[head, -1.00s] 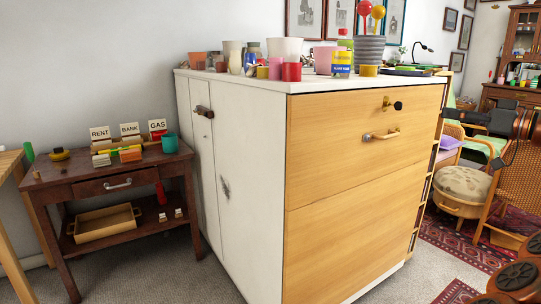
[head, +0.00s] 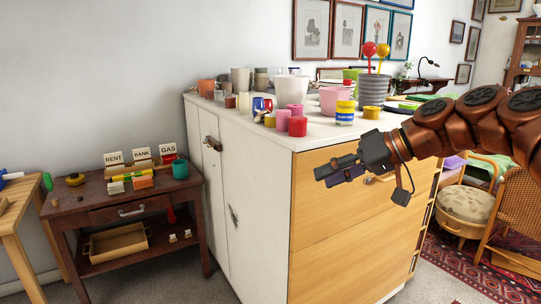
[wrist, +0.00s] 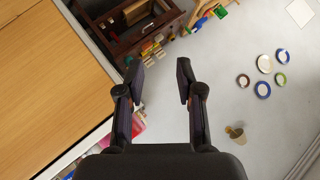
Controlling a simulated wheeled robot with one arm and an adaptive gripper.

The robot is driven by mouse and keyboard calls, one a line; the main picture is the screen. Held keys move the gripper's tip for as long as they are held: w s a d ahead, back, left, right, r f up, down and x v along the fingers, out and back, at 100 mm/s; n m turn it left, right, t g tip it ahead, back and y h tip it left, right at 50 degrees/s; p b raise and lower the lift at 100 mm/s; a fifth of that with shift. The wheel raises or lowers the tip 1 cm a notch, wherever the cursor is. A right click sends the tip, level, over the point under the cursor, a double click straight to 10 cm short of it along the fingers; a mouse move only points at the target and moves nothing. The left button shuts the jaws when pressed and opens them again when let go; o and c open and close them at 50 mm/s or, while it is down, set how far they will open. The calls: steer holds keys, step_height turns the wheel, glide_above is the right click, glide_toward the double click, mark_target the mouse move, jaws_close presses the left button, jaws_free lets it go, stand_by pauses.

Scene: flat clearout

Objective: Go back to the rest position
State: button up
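My gripper (head: 340,172) is at the end of my brown arm, which reaches in from the right in the head view. It is in front of the wooden drawer front (head: 335,235) of the cabinet, near its upper part. In the wrist view the two fingers of my gripper (wrist: 157,70) stand apart with nothing between them. A gap to the drawer front cannot be judged from the head view.
The white cabinet top (head: 297,140) carries cups, pots and tins. A dark side table (head: 95,202) with RENT, BANK and GAS signs stands left. A wicker chair (head: 508,220) and round stool (head: 466,203) stand right. Several round plates (wrist: 262,90) show in the wrist view.

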steer(key=s+a+f+m+g+h+p, duration=0.1)
steer(key=s+f+h+p, duration=0.15)
steer(key=s, duration=0.25)
steer(key=s+a+f+g+h+p, duration=0.1)
steer(key=s+a+p, duration=0.15)
steer(key=s, duration=0.35)
steer(key=s+f+m+g+h+p, duration=0.1)
steer(key=s+f+h+p, duration=0.15)
steer(key=s, duration=0.25)
steer(key=s+d+f+m+g+h+p, duration=0.1)
steer(key=s+d+p, duration=0.3)
steer(key=s, duration=0.4)
steer(key=s+d+f+m+g+h+p, duration=0.1)
steer(key=s+d+f+h+p, duration=0.2)
steer(key=s, duration=0.6)
steer(key=shift+d+m+g+h+p, duration=0.35)
steer(key=shift+d+p, duration=0.5)
steer(key=shift+d, duration=0.4)
